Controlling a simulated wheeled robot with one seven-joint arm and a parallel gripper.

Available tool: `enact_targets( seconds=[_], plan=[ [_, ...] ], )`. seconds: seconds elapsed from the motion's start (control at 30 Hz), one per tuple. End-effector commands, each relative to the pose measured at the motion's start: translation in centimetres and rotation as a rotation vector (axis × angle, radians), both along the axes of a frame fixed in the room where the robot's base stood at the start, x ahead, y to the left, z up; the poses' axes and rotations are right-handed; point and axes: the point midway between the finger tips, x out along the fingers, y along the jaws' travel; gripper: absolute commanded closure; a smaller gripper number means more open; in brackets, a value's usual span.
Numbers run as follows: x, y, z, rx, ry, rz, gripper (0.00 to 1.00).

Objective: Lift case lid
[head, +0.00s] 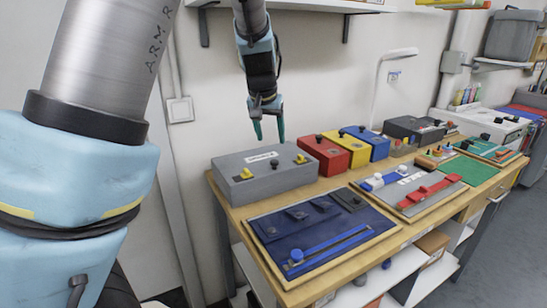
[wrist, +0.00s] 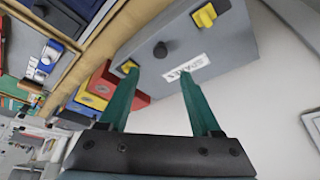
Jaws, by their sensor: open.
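The grey case (head: 262,183) stands at the near left end of the bench, and its lid looks shut. It has a white label (head: 262,157), a black knob (head: 274,164) and two yellow latches, one left (head: 246,173) and one right (head: 300,159). My gripper (head: 269,138) is open and empty, above the case and apart from it, with its teal fingers pointing down. In the wrist view the grey case (wrist: 225,45) fills the top, its knob (wrist: 160,49) lying between and beyond my fingertips (wrist: 160,74). One finger partly overlaps the label, the other is near a yellow latch (wrist: 130,66).
Red (head: 322,155), yellow (head: 346,149) and blue (head: 366,143) boxes stand right of the case along the wall. A blue tray (head: 320,232) lies in front of it. A shelf (head: 300,5) hangs above on the wall.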

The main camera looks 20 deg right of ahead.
Motion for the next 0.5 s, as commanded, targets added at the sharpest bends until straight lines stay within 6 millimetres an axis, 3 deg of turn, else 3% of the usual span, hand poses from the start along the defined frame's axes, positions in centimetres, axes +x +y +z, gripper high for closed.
enact_targets(
  seconds=[0.3,0.5],
  plan=[
    [1.8,-1.1,-5.5,0.004,0.005,0.004,0.35],
    [2.7,-1.7,-8.0,0.003,0.003,0.004,0.35]
  ],
)
